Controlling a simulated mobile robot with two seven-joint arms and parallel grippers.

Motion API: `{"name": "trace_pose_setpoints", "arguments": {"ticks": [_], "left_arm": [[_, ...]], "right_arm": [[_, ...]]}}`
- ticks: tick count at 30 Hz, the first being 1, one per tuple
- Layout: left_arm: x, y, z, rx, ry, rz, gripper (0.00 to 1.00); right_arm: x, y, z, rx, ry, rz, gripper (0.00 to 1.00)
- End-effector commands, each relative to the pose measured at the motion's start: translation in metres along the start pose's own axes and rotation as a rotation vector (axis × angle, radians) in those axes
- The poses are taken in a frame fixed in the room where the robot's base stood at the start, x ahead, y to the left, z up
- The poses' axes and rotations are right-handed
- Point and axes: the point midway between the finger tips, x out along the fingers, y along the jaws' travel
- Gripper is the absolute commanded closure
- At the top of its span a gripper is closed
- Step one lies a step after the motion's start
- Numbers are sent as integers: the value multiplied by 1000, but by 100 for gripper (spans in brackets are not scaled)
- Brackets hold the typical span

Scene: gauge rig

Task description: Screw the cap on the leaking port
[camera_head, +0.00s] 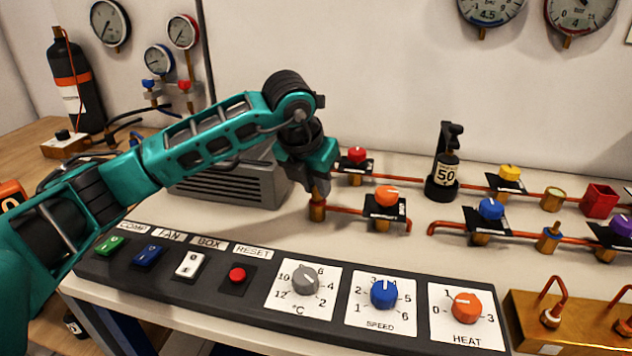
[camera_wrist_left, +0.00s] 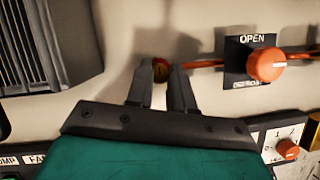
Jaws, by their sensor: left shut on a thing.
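My left gripper (camera_head: 317,190) points down over the brass port (camera_head: 317,210) at the left end of the lower copper pipe. Its fingers are shut on a small brass cap at the top of this port; they mostly hide the cap in the head view. I cannot tell how far the cap is seated, and no leak shows. My right gripper is in neither view.
A valve with an orange knob (camera_head: 386,196) is right of the port, and a red-knobbed valve (camera_head: 356,156) is behind it. A grey vented box (camera_head: 228,178) stands close on the left. The control panel (camera_head: 255,307) runs along the front.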

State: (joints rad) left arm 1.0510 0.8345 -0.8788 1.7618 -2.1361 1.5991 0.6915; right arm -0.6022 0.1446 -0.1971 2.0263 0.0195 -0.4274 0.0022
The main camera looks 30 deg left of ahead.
Motion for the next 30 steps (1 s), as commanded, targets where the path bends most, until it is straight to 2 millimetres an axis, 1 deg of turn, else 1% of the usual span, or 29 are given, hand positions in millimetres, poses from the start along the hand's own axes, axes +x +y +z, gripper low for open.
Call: {"name": "trace_pose_setpoints", "arguments": {"ticks": [5,8,15,19,22,30], "left_arm": [[1,0,-1,2,2,-1,100],[2,1,-1,44,4,-18,100],[2,0,-1,292,5,-126,100],[2,-1,-2,389,6,-169,100],[2,-1,-2,420,5,-181,100],[2,-3,-3,426,7,-186,100]], "right_arm": [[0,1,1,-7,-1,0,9],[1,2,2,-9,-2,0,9],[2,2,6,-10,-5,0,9],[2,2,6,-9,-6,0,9],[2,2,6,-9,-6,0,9],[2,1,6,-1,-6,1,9]]}}
